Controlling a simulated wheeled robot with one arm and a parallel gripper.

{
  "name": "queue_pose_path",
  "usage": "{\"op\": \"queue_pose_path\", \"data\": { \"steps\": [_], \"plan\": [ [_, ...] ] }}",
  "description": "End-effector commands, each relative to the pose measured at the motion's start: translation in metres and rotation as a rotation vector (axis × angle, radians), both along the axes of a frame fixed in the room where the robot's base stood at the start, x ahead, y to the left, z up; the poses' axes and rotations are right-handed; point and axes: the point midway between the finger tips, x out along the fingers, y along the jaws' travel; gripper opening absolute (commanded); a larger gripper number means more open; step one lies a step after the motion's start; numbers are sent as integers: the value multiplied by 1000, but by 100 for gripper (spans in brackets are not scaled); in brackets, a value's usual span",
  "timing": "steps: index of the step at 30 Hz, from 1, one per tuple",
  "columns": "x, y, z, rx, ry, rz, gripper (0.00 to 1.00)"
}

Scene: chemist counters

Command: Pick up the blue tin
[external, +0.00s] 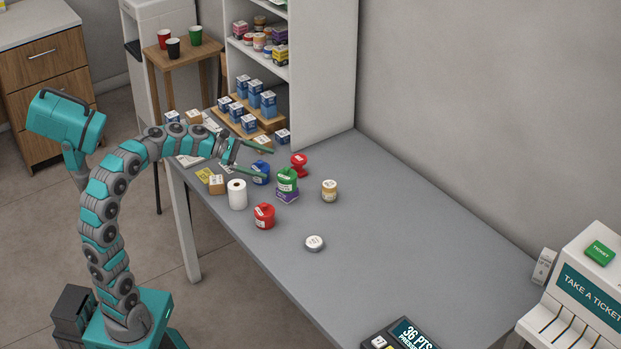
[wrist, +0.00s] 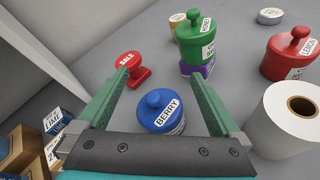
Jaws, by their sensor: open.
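The blue tin (wrist: 160,112) has a round lid knob and a white label reading BERRY. It stands upright on the grey counter, and it also shows in the external view (external: 261,172). My gripper (wrist: 169,88) is open. In the wrist view its two green fingers reach past either side of the blue tin, with the tin between them, nearer the palm. No contact shows. In the external view my gripper (external: 272,162) is just above and beside the tin, and one finger partly overlaps it. The tin's lower front is hidden by the palm in the wrist view.
A white paper roll (wrist: 291,122) and a red tin (external: 264,216) stand close by. The counter's right part (external: 430,240) is mostly clear.

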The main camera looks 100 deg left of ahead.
Motion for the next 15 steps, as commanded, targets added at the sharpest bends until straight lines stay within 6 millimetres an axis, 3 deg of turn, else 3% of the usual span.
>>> {"op": "queue_pose_path", "data": {
  "steps": [9,15],
  "plan": [
    [-38,6,-21,-266,27,157,100],
    [-50,7,-30,-367,34,219,100]
  ]
}}
